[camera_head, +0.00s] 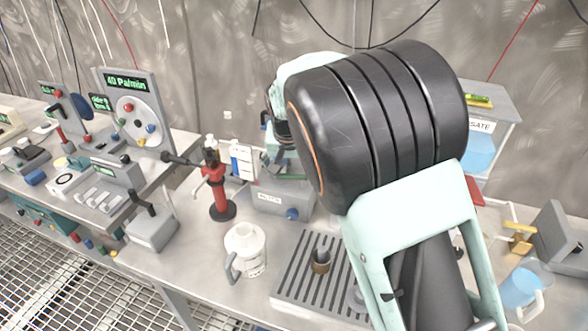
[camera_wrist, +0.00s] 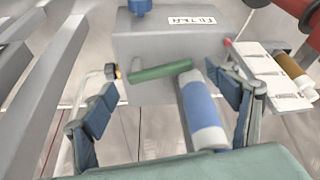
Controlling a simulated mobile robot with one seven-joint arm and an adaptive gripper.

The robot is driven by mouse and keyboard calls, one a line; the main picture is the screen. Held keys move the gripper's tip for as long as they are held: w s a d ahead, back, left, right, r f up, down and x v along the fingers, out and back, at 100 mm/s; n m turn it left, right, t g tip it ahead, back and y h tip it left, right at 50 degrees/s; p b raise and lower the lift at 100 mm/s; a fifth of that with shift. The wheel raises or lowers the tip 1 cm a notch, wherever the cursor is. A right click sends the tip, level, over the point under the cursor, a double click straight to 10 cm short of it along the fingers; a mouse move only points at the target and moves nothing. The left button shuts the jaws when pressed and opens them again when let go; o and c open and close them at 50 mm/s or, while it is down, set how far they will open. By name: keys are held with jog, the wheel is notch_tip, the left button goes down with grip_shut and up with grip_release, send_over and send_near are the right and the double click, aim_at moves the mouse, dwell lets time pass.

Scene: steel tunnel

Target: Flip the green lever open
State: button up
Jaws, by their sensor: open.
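The green lever (camera_wrist: 160,72) lies roughly across the face of a grey box (camera_wrist: 150,45) in the wrist view. The same box, labelled "FILTER", appears in the head view (camera_head: 272,198) with a blue knob; I cannot make out the lever there. My gripper (camera_wrist: 163,82) is open, its blue-padded fingers spread to either side of the lever. I cannot tell whether either finger touches it. In the head view my arm largely hides the gripper.
A blue and white cylinder (camera_wrist: 203,112) shows between the fingers, beside the lever's right end. A red stand (camera_head: 217,190), white jug (camera_head: 246,250) and slotted tray (camera_head: 300,285) are around the box on the bench. A white rack (camera_wrist: 272,75) is close to the right finger.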

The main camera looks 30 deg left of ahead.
jog(key=shift+w+f, duration=0.15)
jog(key=shift+f, duration=0.2)
jog(key=shift+c, duration=0.4)
jog(key=c, duration=1.6)
jog(key=shift+n, duration=0.3)
jog(key=n, duration=0.1)
jog(key=n+y+b, duration=0.1)
jog(key=d+n+b, duration=0.1)
jog(key=shift+s+g, duration=0.25)
jog(key=shift+g, duration=0.05)
jog(key=shift+s+d+n+g+y+b, duration=0.2)
jog(key=shift+n+g+y+b, duration=0.15)
jog(key=shift+n, duration=0.6)
jog(key=shift+s+d+n+g+y+b, duration=0.15)
jog(key=shift+n+g+y+b, duration=0.15)
jog(key=shift+n, duration=0.65)
